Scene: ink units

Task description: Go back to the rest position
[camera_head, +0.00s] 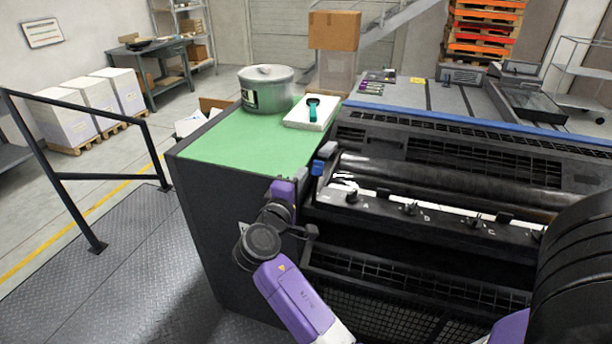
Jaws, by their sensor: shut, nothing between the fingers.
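My arm rises from the bottom of the picture with a purple forearm and a dark round wrist joint. My gripper (311,233) is the small dark end piece to the right of the wrist. It is shut and I see nothing in it. It is in front of the left end of the black press (400,205), by the corner of the green-topped cabinet (235,148). Its fingertips are small and dark against the press, so I cannot tell whether they touch it.
A lidded metal pot (267,92) and a white tray (296,117) with a teal-handled tool (312,112) stand on the cabinet. A dark railing (90,177) stands left. The metal platform (125,250) looks clear.

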